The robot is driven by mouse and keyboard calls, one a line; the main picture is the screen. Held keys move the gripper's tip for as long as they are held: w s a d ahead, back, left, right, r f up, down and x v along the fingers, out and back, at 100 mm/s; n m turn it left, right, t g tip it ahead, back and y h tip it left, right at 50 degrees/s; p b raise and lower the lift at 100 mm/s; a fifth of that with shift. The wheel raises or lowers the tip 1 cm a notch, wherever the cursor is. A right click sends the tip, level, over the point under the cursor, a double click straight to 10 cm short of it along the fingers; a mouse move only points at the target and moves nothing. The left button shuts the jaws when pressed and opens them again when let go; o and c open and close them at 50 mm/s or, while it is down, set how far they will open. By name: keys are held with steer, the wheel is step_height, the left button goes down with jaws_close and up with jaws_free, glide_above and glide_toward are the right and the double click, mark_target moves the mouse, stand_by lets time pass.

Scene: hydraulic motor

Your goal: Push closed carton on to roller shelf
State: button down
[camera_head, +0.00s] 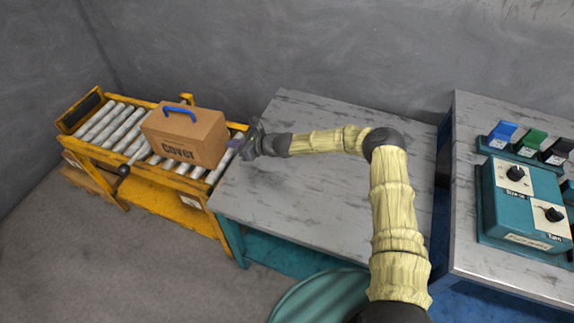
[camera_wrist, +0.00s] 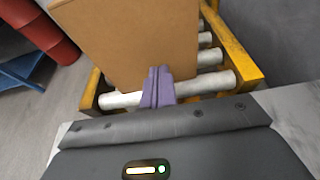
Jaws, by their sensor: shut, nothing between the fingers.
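The carton (camera_head: 190,136), a closed brown box with a blue handle and the word "Cover" on its side, stands upright on the rollers of the yellow roller shelf (camera_head: 150,178). My gripper (camera_head: 236,142) is shut and empty at the carton's right end, over the shelf's near-table end. In the wrist view the purple fingertips (camera_wrist: 158,85) are together, at or very close to the lower part of the carton's face (camera_wrist: 135,40). I cannot tell for sure if they touch. The shelf's rollers and yellow side rails (camera_wrist: 235,50) show around the carton there.
The grey table (camera_head: 310,190) adjoins the shelf's right end, and its top is clear under my arm. A second table (camera_head: 470,230) at right holds a teal control box (camera_head: 525,205) and several coloured switches. Rollers left of the carton (camera_head: 110,122) are free. A wall stands behind.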

steer(key=shift+w+a+b, duration=0.3)
steer(key=shift+a+b, duration=0.1)
steer(key=shift+a, duration=0.25)
steer(key=shift+s+d+p, duration=0.2)
steer(key=shift+d+p, duration=0.2)
steer(key=shift+d, duration=0.25)
steer(key=shift+s+d+p, duration=0.25)
steer(key=shift+d+p, duration=0.1)
steer(key=shift+d, duration=0.25)
steer(key=shift+s+d+p, duration=0.2)
steer(key=shift+d+p, duration=0.2)
steer(key=shift+d, duration=0.25)
steer(key=shift+r, duration=0.1)
step_height(320, 180, up, 10)
steer(key=p, duration=0.7)
